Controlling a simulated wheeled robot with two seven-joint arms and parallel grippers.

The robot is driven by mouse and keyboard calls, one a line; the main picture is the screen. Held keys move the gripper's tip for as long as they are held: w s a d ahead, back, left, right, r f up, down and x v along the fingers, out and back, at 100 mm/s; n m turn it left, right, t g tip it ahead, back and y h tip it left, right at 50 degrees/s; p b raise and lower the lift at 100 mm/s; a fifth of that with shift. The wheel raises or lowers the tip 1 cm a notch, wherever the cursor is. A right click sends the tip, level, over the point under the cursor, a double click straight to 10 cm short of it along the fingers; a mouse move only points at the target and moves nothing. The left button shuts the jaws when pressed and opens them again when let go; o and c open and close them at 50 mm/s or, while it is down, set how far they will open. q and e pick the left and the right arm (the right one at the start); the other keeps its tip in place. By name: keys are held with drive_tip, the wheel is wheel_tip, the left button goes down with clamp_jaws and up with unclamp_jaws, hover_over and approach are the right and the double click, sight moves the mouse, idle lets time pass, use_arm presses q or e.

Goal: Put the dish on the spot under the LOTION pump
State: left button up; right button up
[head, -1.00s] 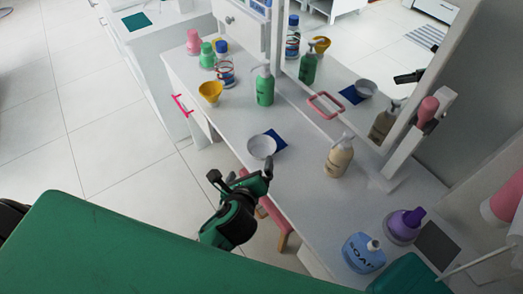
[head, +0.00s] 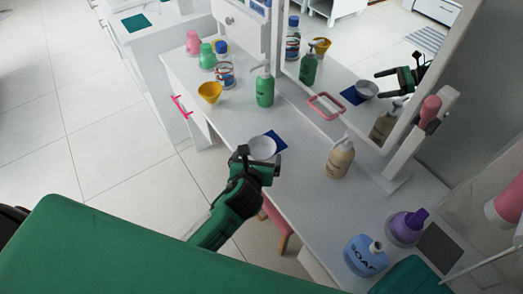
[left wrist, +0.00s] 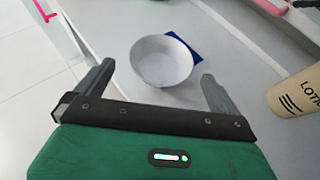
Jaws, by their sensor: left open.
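The dish (head: 262,147) is a small pale grey-white bowl, upright on the tabletop, partly over a dark blue square (head: 276,140). In the left wrist view the dish (left wrist: 162,61) lies ahead between the two fingers, with the blue square (left wrist: 186,43) behind it. The LOTION pump (head: 340,158) is a tan bottle with a white pump, standing right of the dish; its label shows at the right edge of the left wrist view (left wrist: 297,95). Any spot under its base is hidden. My left gripper (head: 260,167) is open and empty at the dish's near side. My right gripper is not in view.
A mirror (head: 345,95) stands behind the dish and reflects the objects. A green pump bottle (head: 265,90) and yellow bowl (head: 209,92) stand further left. A blue SOAP bottle (head: 364,256), purple bottle (head: 405,227) and dark grey square (head: 439,247) are at the right.

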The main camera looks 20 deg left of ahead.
sight(263, 142)
use_arm(q)
drive_tip(key=shift+w+a+f, duration=0.1)
drive_tip(key=shift+w+f, duration=0.15)
drive_tip(key=shift+w, duration=0.3)
drive_tip(key=x, duration=0.5)
drive_tip(key=shift+r, duration=0.1)
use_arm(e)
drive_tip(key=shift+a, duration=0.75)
use_arm(q)
drive_tip(key=shift+c, duration=0.2)
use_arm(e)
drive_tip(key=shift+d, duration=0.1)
use_arm(q)
drive_tip(key=c, duration=0.7)
drive_tip(key=shift+c, duration=0.9)
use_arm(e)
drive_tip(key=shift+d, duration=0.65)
use_arm(q)
drive_tip(key=shift+r, duration=0.1)
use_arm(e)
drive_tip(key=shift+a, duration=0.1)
